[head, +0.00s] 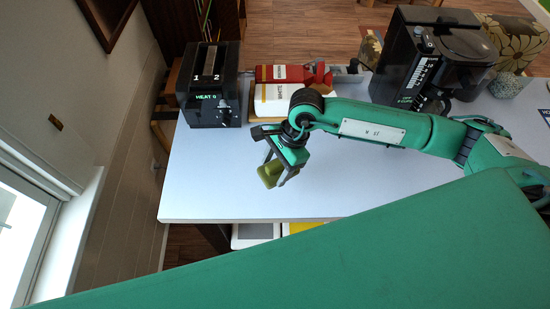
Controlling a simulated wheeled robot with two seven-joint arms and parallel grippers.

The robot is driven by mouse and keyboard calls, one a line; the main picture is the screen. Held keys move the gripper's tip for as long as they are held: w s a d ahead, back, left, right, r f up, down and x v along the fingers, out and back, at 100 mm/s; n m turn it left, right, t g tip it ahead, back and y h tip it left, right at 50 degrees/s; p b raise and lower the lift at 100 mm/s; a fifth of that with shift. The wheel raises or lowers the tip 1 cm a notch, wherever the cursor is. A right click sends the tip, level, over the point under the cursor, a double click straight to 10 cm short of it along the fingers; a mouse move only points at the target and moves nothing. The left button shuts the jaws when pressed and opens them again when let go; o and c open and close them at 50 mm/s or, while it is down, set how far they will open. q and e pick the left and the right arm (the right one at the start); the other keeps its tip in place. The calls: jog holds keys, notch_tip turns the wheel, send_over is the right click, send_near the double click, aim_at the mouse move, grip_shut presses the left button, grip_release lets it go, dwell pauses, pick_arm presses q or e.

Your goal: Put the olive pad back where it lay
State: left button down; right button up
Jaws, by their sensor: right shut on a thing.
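The olive pad (269,173) is a small olive-green piece in the head view, between the fingers of my right gripper (275,173). The gripper is shut on it and points down over the left front part of the white table (340,200). I cannot tell whether the pad touches the table top. The gripper's fingers and palm hide part of the pad. My left gripper does not show.
A black toaster (209,87) stands at the table's back left. Beside it are a red packet (287,74) and a white packet (285,103). A black coffee machine (425,60) stands at the back right. The table's front left is clear. White and yellow things (305,227) show below the front edge.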

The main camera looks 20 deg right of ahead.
aim_at(275, 180)
notch_tip(275, 180, down, 8)
jog(key=shift+r+b, duration=0.25)
jog(key=shift+b, duration=1)
jog(key=o, duration=1.3)
jog(key=shift+r+p, duration=1.9)
jog(key=shift+r, duration=2.65)
